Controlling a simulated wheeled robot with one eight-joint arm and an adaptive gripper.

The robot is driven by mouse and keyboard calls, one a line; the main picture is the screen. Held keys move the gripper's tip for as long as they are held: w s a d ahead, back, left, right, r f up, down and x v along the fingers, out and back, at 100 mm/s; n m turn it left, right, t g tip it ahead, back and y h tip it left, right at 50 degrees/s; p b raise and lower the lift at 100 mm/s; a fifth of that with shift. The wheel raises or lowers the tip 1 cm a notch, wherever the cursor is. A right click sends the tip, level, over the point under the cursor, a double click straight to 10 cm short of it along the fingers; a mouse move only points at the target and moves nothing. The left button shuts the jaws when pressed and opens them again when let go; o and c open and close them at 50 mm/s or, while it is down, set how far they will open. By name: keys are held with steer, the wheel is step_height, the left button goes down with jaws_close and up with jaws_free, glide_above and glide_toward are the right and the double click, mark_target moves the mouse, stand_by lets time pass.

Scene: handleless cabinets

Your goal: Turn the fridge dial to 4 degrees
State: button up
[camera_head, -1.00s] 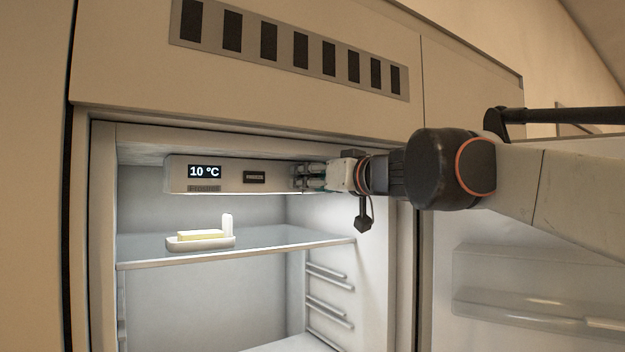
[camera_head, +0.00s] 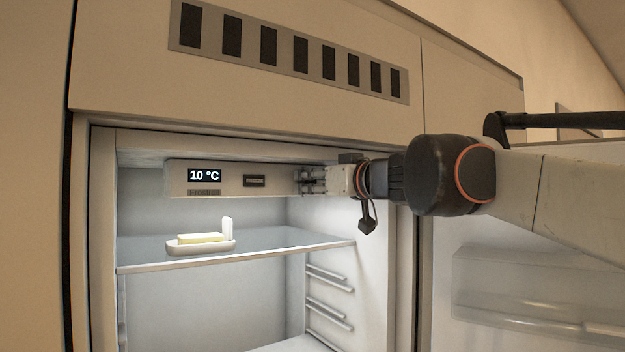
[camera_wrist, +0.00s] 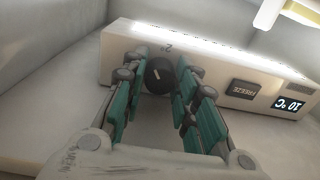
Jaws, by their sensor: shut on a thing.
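The fridge control panel (camera_head: 275,182) runs along the top inside the open fridge. Its display (camera_head: 204,175) reads 10 °C. The round dark dial (camera_wrist: 160,75) with a pale pointer mark shows in the wrist view, with a small "2°" mark by it on the panel. My gripper (camera_wrist: 158,88) reaches the panel's right end, with its green-padded fingers on either side of the dial and shut on it. In the head view my gripper (camera_head: 308,181) hides the dial.
A FREEZE button (camera_wrist: 243,88) sits between the dial and the display. A glass shelf (camera_head: 270,243) below holds a butter dish (camera_head: 183,246). The fridge door (camera_head: 500,250) stands open on the right, behind my arm.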

steer(key=shift+r+n+p, duration=0.1)
steer(key=shift+n+p, duration=1.05)
steer(key=shift+n, duration=1.05)
steer(key=o, duration=1.1)
